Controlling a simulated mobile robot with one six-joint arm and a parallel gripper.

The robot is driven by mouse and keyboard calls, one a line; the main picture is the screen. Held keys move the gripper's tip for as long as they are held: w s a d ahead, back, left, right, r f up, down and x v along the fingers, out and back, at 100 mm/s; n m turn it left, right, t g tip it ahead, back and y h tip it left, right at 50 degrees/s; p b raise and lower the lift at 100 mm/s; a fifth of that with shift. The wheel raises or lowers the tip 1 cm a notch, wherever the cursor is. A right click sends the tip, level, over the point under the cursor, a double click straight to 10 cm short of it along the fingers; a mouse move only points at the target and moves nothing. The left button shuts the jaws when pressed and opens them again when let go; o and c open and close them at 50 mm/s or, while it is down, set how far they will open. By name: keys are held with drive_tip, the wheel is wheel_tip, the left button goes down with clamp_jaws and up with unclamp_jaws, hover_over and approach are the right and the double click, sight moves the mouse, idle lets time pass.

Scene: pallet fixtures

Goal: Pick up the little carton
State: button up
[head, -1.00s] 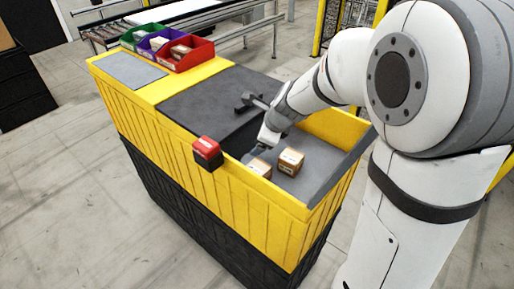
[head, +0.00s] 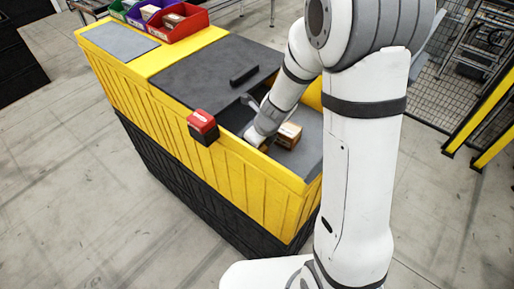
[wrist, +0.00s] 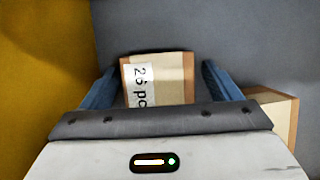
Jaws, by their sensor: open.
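A little brown carton (wrist: 172,80) with a white label reading "25 pc" lies between my fingers in the wrist view. My gripper (wrist: 160,70) is open, with one blue-grey finger on each side of it and a visible gap at the right finger. In the head view my wrist reaches down into the grey-floored recess of the yellow bench and hides most of this carton. A second carton (head: 288,134) stands just to the right; it also shows partly behind my right finger in the wrist view (wrist: 276,112).
The yellow bench wall (wrist: 40,70) is close on the left in the wrist view. A red and black box (head: 203,127) sits on the front rim. A dark bar (head: 244,76) lies on the grey top. Coloured bins (head: 178,22) stand at the far end.

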drive_tip(key=shift+w+a+f, duration=0.1)
drive_tip(key=shift+a+f, duration=0.05)
drive_tip(key=shift+f, duration=0.25)
drive_tip(key=c, duration=1.1)
drive_tip(key=shift+c, duration=0.2)
